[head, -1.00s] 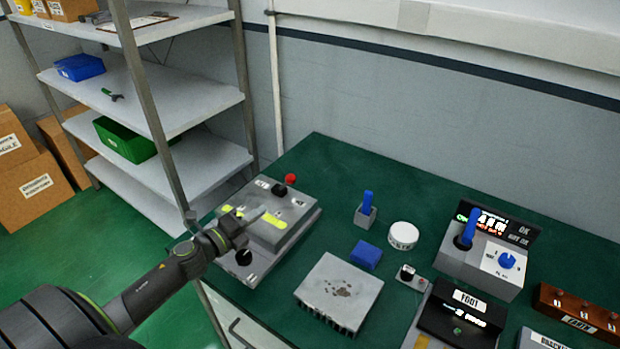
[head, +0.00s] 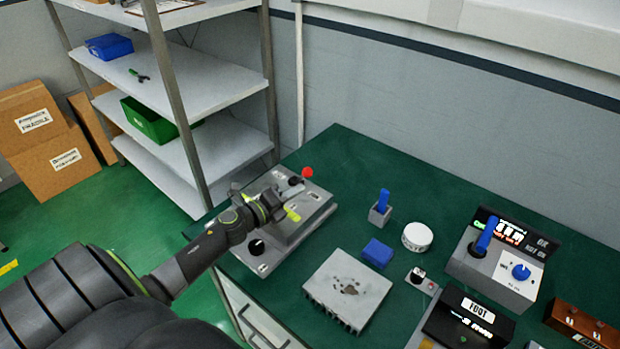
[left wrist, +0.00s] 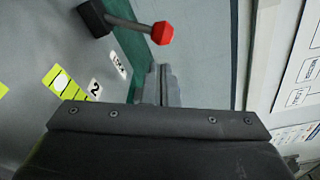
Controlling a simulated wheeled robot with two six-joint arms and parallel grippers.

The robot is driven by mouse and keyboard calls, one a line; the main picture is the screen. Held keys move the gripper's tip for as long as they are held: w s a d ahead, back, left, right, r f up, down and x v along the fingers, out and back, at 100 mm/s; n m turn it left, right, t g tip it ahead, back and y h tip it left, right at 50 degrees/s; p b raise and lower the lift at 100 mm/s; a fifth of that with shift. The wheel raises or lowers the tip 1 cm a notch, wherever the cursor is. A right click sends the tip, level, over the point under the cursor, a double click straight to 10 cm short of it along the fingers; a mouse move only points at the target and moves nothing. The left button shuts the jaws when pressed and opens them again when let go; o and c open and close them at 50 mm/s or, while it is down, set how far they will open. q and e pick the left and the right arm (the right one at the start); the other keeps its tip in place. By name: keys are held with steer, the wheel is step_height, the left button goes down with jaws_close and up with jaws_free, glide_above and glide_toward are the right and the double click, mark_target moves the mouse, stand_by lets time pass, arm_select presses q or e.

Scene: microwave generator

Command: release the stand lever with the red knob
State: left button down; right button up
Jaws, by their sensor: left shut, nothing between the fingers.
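The stand lever's red knob (head: 307,172) stands at the back of the grey stand (head: 318,200), on a short rod from a black pivot block (head: 295,180). In the left wrist view the red knob (left wrist: 162,33) is at the top, with its grey rod (left wrist: 128,22) running left to the black block (left wrist: 93,18). My left gripper (head: 298,188) is shut and empty, low over the stand, its tips just short of the knob. In the wrist view its fingers (left wrist: 160,85) point at the knob, with a gap in the picture. My right gripper is not in view.
A black dial (head: 256,247) is on the stand's front part, below my arm. A finned grey block (head: 347,289), a blue block (head: 377,252) and a blue-handled switch (head: 381,208) stand to the right. A metal shelf (head: 190,90) rises behind left.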

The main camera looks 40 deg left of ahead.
mark_target(302, 177)
arm_select(q)
steer(key=x, duration=0.4)
steer(key=shift+p+x, duration=0.3)
steer(key=shift+x, duration=0.5)
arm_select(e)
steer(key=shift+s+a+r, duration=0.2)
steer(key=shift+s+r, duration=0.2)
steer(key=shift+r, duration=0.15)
